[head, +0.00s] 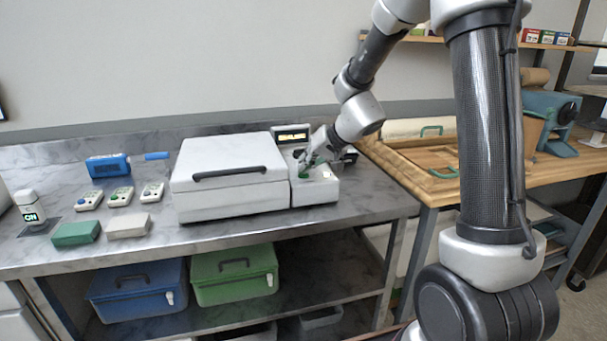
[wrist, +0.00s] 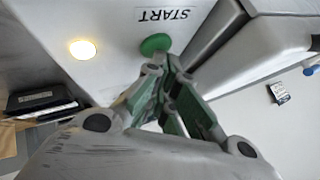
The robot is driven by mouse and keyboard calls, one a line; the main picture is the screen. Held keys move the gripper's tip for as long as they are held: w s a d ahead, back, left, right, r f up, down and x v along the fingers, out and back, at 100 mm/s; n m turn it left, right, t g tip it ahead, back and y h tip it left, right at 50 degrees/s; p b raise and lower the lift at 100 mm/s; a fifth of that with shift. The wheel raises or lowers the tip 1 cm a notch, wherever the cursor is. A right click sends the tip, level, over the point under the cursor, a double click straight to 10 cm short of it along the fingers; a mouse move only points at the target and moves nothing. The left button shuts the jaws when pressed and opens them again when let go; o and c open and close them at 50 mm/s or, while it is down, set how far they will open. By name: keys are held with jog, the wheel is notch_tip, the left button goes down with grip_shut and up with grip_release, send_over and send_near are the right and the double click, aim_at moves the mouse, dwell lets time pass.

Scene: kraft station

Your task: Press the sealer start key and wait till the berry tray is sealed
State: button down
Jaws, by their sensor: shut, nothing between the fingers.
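The sealer (head: 230,190) is a white box on the steel counter with its lid down and a dark handle across the front. Its control side (head: 316,188) is at the right, with a small lit display (head: 293,136) behind; I cannot read its text surely. In the wrist view the green start key (wrist: 155,43) sits beside the word START, and a round lamp (wrist: 82,49) glows warm yellow. My gripper (wrist: 158,72) is shut and empty, its tips at the key's edge; whether they touch is unclear. It also shows over the control side (head: 310,165). No berry tray is visible.
Several small devices (head: 120,196), a green block (head: 76,233) and a pale block (head: 128,226) lie left of the sealer. Blue (head: 138,290) and green (head: 234,274) bins stand on the shelf below. A wooden bench (head: 410,172) adjoins at right.

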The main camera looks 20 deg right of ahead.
dwell(0.4)
jog(key=shift+r, duration=0.8)
jog(key=shift+r, duration=0.15)
notch_tip(320, 180, up, 5)
jog(key=shift+f, duration=0.1)
dwell(0.5)
